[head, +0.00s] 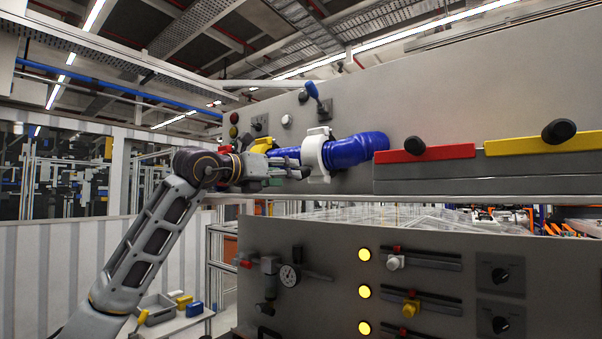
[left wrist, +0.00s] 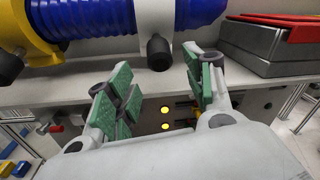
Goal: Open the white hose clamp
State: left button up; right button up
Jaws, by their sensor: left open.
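The white hose clamp (head: 314,154) sits around the blue hose (head: 352,150) on the upper panel in the head view. Its white band (left wrist: 158,14) also shows at the top of the left wrist view, with a black knob (left wrist: 159,53) at its lower end. My left gripper (head: 290,173) is just left of and below the clamp. In the left wrist view its green-padded fingers (left wrist: 158,92) are spread apart and empty, with the black knob ahead of the gap between them. I cannot tell from these views whether a finger touches it. My right gripper is not in view.
A yellow clamp (head: 262,145) with its own black knob (left wrist: 9,67) sits left on the hose.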

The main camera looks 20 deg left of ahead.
aim_at(309, 156)
pick_arm(q)
jog(key=p+x, duration=0.1)
jog(key=x, duration=0.4)
jog(key=shift+w+d, duration=0.1)
jog(key=shift+w, duration=0.15)
jog(key=shift+p+x, duration=0.45)
jog(key=shift+x, duration=0.35)
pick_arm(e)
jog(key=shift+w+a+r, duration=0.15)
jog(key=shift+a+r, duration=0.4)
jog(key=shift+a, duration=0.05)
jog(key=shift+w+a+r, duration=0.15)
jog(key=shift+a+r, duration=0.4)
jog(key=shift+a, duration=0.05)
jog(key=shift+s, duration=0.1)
pick_arm(q)
grip_shut()
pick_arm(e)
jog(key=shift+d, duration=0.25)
